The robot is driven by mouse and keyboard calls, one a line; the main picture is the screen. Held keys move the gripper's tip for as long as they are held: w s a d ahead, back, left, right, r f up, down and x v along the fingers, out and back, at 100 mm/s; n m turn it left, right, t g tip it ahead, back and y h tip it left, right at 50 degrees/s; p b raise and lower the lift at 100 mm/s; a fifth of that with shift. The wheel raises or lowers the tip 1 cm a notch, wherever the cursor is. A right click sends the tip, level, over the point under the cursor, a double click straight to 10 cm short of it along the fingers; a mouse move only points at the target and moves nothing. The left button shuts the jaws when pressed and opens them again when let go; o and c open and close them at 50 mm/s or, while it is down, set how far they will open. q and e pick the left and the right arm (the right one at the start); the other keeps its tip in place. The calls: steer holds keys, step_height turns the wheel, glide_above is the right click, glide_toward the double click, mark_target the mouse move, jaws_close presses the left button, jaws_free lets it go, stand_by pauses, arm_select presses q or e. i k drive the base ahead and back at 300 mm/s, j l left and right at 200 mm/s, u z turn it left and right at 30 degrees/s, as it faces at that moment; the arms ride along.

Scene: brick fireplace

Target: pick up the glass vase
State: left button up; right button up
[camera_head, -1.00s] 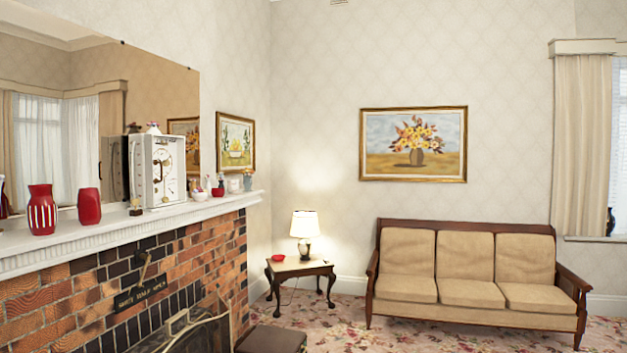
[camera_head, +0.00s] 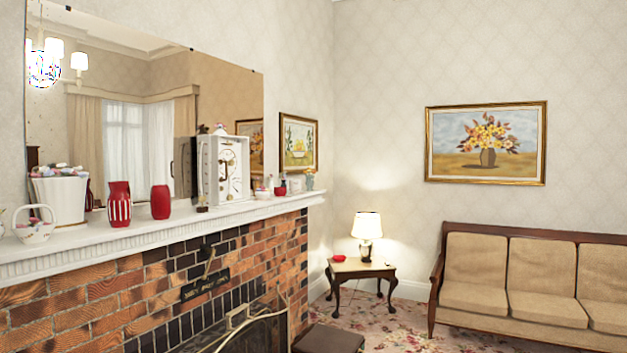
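Several vase-like things stand on the white mantel (camera_head: 150,234). A red vase with white stripes (camera_head: 119,205) stands left of a plain red vessel (camera_head: 160,203). A small pale teal vase (camera_head: 309,181) stands at the mantel's far right end. I cannot tell for sure which of these is glass. All stand upright and apart from any gripper. Neither of my grippers is in view.
A white pot (camera_head: 59,197), a white basket (camera_head: 34,226) and a white clock (camera_head: 223,170) share the mantel. The brick fireplace (camera_head: 90,305) is below it. A side table (camera_head: 350,270) with a lamp (camera_head: 367,227) and a sofa (camera_head: 530,277) stand right.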

mark_target(308, 182)
steer(key=i, duration=0.85)
steer(key=i+l+z, duration=0.1)
steer(key=i+z, duration=0.15)
steer(key=i, duration=0.5)
steer(key=i+z, duration=0.25)
steer(key=i, duration=0.5)
steer(key=i+j+z, duration=0.25)
steer(key=i, duration=0.5)
